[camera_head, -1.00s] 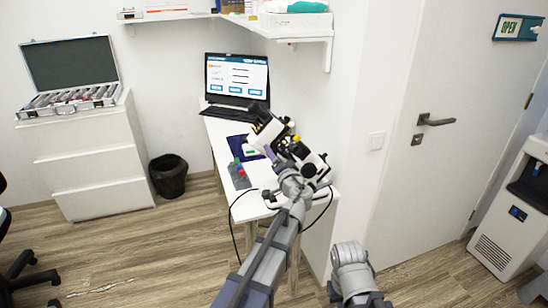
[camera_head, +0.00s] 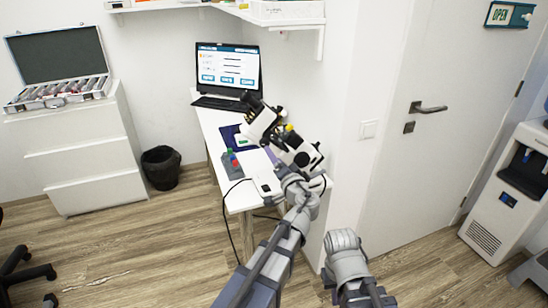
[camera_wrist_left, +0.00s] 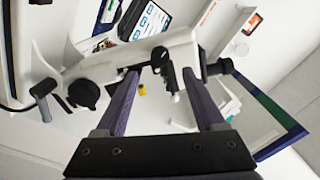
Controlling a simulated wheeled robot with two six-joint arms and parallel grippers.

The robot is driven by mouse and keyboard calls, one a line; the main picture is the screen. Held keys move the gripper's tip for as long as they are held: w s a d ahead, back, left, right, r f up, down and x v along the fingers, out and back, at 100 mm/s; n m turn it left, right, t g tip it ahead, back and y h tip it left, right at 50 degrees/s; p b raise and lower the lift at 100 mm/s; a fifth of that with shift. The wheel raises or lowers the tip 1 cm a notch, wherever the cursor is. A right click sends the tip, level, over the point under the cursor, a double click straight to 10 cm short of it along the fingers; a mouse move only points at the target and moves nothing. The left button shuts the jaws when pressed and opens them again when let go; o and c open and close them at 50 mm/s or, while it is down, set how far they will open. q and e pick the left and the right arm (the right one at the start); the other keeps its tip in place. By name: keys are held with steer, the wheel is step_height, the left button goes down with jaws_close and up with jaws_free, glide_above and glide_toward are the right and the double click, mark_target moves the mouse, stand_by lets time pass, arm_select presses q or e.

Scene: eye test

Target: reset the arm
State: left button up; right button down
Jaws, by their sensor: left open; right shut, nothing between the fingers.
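My left arm reaches over the white desk (camera_head: 213,122) from the bottom of the head view. Its gripper (camera_head: 275,160) is close to the black-and-white microscope (camera_head: 262,122) and partly hidden by its own wrist. In the left wrist view the two purple fingers of this gripper (camera_wrist_left: 161,74) stand wide apart. White and black microscope parts (camera_wrist_left: 135,58) show beyond and between them; I cannot tell whether they touch. My right arm shows at the bottom centre-right of the head view only as grey-white links; its fingers are hidden.
A laptop (camera_head: 228,68) stands at the desk's back. A grey rack with coloured items (camera_head: 232,165) is near the left edge. A black bin (camera_head: 161,168) and white drawers (camera_head: 85,150) stand left, a water dispenser (camera_head: 505,195) right.

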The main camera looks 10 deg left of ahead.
arm_select(q)
steer(key=s+f+n+g+h+p, duration=0.3)
steer(key=s+f+g+p, duration=0.5)
steer(key=s, duration=0.5)
steer(key=s+d+f+m+g+h+p, duration=0.2)
steer(key=s+d+g+h, duration=0.3)
steer(key=s+d, duration=0.6)
steer(key=s+f+g, duration=0.1)
steer(key=s+g, duration=0.1)
steer(key=s, duration=0.2)
steer(key=shift+s+d+m+h+p, duration=0.25)
steer(key=shift+s+m+h+p, duration=0.05)
steer(key=shift+h, duration=0.1)
steer(key=shift+f, duration=0.1)
stand_by(0.6)
